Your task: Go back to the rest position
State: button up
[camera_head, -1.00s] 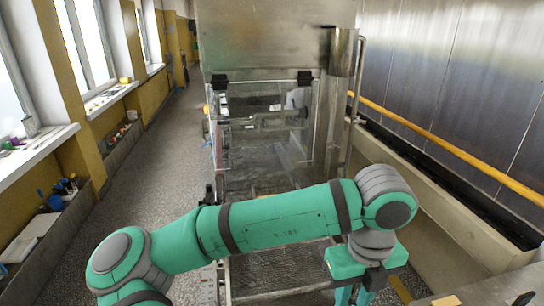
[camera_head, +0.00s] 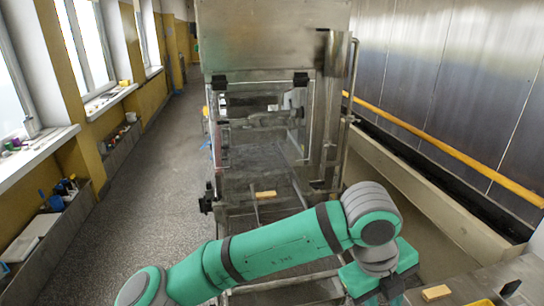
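My green arm stretches across the lower middle of the view. My gripper (camera_head: 380,296) hangs under the wrist at the bottom edge, right of centre, and is mostly cut off by the frame. Its fingertips are not clearly seen, so I cannot tell whether it is open or shut, or whether it holds anything. The steel enrober machine (camera_head: 265,40) with its clear guard stands straight ahead. A small tan block (camera_head: 265,194) lies on the machine's near end, beyond my arm and apart from it.
A metal surface at the lower right carries another tan block (camera_head: 436,292) and a small dark object (camera_head: 509,289). A yellow rail (camera_head: 440,146) runs along the right wall. The grey floor (camera_head: 150,180) on the left is clear, beside cluttered window sills.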

jog(key=w+d+r+n+t+h, duration=0.2)
jog(key=d+r+n+h, duration=0.1)
jog(key=d+n+h, duration=0.3)
jog(key=w+d+r+n+t+h, duration=0.1)
jog(key=d+r+n+h, duration=0.1)
jog(key=d+n+h, duration=0.35)
jog(key=a+f+n+t+y, duration=0.8)
jog(key=a+f+n+t, duration=0.7)
jog(key=f+n, duration=0.4)
jog(key=s+a+f+n+g+y, duration=0.1)
jog(key=s+a+f+n+y, duration=0.15)
jog(key=s+a+f, duration=0.45)
jog(key=s+a+f+n+g+y, duration=0.1)
jog(key=s+a+f+y, duration=0.3)
jog(key=s+a, duration=0.45)
jog(key=s+a+m, duration=0.1)
jog(key=s+a, duration=0.2)
jog(key=s, duration=0.8)
jog(key=shift+s+r+g+y, duration=0.25)
jog(key=shift+s+g+y, duration=0.05)
jog(key=shift+s+y, duration=0.1)
jog(key=shift+a, duration=0.15)
jog(key=shift+s, duration=0.1)
